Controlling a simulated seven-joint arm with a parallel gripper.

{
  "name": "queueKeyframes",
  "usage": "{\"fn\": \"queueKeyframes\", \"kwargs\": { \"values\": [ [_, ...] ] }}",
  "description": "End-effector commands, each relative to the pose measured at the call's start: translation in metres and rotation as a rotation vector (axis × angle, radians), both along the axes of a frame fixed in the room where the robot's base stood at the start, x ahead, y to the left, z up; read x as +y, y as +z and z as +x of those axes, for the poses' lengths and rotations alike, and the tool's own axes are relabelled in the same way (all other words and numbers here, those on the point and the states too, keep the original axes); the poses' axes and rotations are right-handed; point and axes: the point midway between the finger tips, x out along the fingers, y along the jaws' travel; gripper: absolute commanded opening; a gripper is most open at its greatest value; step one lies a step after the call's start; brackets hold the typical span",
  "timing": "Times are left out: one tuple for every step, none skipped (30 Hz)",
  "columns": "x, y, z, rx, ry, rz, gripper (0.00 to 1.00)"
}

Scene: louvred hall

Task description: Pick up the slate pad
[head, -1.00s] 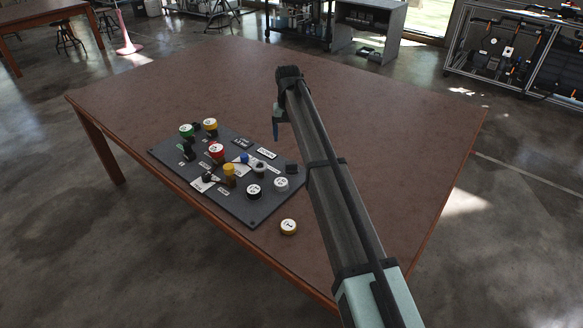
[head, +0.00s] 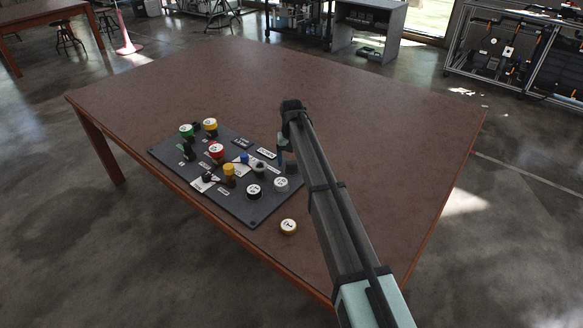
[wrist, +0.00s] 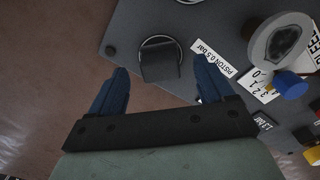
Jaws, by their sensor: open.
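The slate pad (wrist: 162,62) is a small dark square block on a round base near the board's edge. In the wrist view it lies ahead of my gripper (wrist: 160,75), roughly between the two blue fingertips, which stand apart on either side. The fingers are open and empty. I cannot tell how far above the pad they are. In the head view my gripper (head: 286,158) hangs over the right corner of the board and mostly hides the pad.
The dark control board (head: 234,213) lies on the brown table (head: 200,90). It carries several coloured buttons, knobs and labels, including a white-capped button (head: 281,184) close to my gripper. The table's far side is clear.

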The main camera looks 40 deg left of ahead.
Motion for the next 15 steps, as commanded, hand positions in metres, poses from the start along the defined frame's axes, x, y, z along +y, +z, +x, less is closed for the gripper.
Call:
{"fn": "queueKeyframes", "kwargs": {
  "values": [
    [0.000, -0.009, 0.000, 0.001, 0.000, -0.001, 0.81],
    [0.000, -0.012, 0.000, 0.001, 0.000, -0.001, 0.81],
    [0.000, -0.016, 0.000, 0.001, 0.000, -0.001, 0.81],
    [0.000, -0.018, 0.000, 0.001, 0.000, -0.001, 0.81],
    [0.000, -0.019, 0.000, 0.001, 0.000, -0.001, 0.81],
    [0.000, -0.020, 0.000, 0.000, 0.000, 0.000, 0.81],
    [0.001, -0.020, 0.000, 0.000, 0.000, 0.000, 0.81],
    [0.001, -0.020, 0.000, 0.000, 0.000, 0.000, 0.81],
    [0.001, -0.020, 0.000, 0.000, 0.000, 0.000, 0.81],
    [0.001, -0.020, 0.000, 0.000, 0.000, 0.000, 0.81],
    [0.001, -0.020, 0.000, 0.000, 0.000, 0.000, 0.81],
    [0.001, -0.020, 0.000, 0.000, 0.000, 0.000, 0.80],
    [0.001, -0.020, 0.000, 0.000, 0.000, 0.000, 0.77],
    [0.001, -0.020, 0.000, 0.000, 0.000, 0.000, 0.74],
    [0.001, -0.020, 0.000, 0.000, 0.000, 0.000, 0.70]
  ]
}}
